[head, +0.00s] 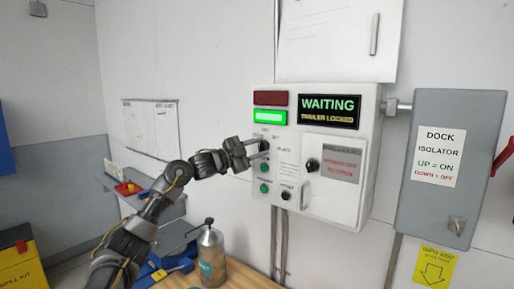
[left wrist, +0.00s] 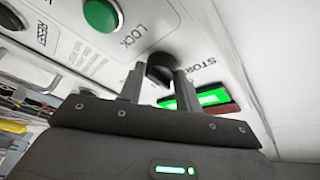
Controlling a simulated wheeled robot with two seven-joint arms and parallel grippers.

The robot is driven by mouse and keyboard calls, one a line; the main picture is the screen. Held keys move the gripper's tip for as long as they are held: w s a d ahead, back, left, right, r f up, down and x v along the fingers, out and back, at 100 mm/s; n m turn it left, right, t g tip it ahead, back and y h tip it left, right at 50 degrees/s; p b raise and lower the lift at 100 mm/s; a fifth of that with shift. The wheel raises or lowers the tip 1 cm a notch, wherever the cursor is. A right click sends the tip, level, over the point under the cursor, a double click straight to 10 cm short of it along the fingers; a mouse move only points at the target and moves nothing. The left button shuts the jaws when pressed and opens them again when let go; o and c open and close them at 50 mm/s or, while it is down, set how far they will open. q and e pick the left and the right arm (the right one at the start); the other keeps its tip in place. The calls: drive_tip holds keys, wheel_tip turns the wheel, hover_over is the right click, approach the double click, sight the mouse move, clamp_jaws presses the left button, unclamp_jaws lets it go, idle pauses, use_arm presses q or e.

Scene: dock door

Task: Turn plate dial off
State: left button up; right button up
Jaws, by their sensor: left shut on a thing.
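A light grey control box (head: 375,150) hangs on the wall. My left gripper (head: 260,147) reaches its upper left part, below the lit green lamp. In the left wrist view the two fingers are on either side of a black dial (left wrist: 160,68) and shut on it. Lettering beside the dial reads "STOR…", partly hidden, and "LOCK". In the head view the gripper largely hides this dial, and its setting cannot be told. My right gripper is not in view.
A green button (left wrist: 102,14) is close to the fingers. Another black knob (head: 312,165) sits on the box's small door. The sign (head: 329,111) reads "WAITING" and "TRAILER LOCKED". A grey dock isolator (head: 475,110) is at right. A metal can (head: 212,258) stands on the bench below.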

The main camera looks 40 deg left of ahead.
use_arm(q)
drive_tip(key=shift+r, duration=0.1)
idle(0.3)
drive_tip(key=o, duration=1)
drive_tip(key=shift+c, duration=0.2)
drive_tip(key=shift+s+a+f, duration=0.15)
drive_tip(key=shift+s+f, duration=0.1)
drive_tip(key=shift+s, duration=0.05)
drive_tip(key=b+v, duration=0.6)
drive_tip(key=v, duration=0.4)
drive_tip(key=shift+r+b, duration=0.15)
drive_tip(key=shift+b, duration=0.25)
